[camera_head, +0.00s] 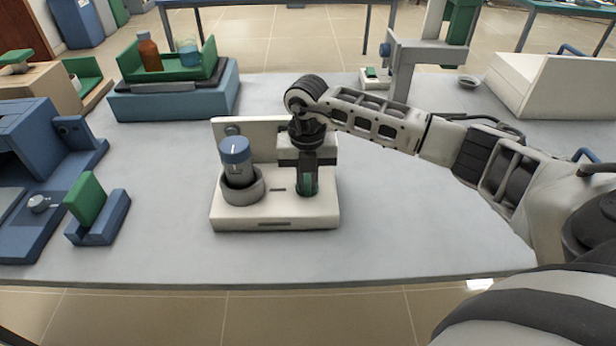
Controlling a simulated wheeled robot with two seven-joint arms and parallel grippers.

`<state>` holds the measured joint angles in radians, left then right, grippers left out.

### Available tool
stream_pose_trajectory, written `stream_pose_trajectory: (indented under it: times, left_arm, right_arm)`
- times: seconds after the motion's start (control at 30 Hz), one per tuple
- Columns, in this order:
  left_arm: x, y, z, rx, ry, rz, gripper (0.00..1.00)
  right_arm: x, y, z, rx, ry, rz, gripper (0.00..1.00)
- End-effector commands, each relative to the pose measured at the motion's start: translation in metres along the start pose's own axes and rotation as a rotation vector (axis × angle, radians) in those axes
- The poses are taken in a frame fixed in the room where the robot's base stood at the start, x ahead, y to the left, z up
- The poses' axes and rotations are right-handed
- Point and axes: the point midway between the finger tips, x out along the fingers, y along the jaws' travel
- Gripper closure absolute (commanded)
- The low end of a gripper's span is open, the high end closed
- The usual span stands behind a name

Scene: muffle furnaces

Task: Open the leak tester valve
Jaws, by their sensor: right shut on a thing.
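The leak tester (275,222) is a white unit with a low back panel, near the middle of the table. A blue-capped grey container (236,160) stands in a round grey cup (243,190) on its left side. My right gripper (308,188) points straight down over the tester's right side. It is shut on a small green part, which looks like the valve handle (307,181). The fingers hide most of the handle, so its angle cannot be told. My left gripper is not in view.
A blue machine (30,150) and a green plate in a blue holder (98,232) stand at left. A green tray with bottles (165,66) sits behind. A grey stand (425,55) is at the back right. The table's front is clear.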

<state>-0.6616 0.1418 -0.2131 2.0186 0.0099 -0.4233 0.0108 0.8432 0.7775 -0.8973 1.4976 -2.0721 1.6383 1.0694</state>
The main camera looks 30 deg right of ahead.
Motion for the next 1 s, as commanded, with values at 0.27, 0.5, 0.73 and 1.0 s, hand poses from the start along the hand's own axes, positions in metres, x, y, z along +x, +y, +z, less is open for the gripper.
stream_pose_trajectory:
  times: [0.27,0.5,0.73,1.0]
  left_arm:
    - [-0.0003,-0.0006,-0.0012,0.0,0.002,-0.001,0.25]
    - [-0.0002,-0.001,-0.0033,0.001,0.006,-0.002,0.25]
    - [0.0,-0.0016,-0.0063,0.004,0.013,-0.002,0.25]
    - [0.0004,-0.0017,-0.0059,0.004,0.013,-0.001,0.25]
  right_arm:
    - [-0.0021,0.0005,0.0018,0.029,-0.005,0.003,1.0]
    - [-0.0021,0.0005,0.002,0.03,-0.006,0.003,1.0]
    - [-0.0016,0.0005,0.0015,0.029,-0.004,0.003,0.65]
    - [-0.0054,0.0005,0.0012,0.027,-0.003,0.002,0.65]
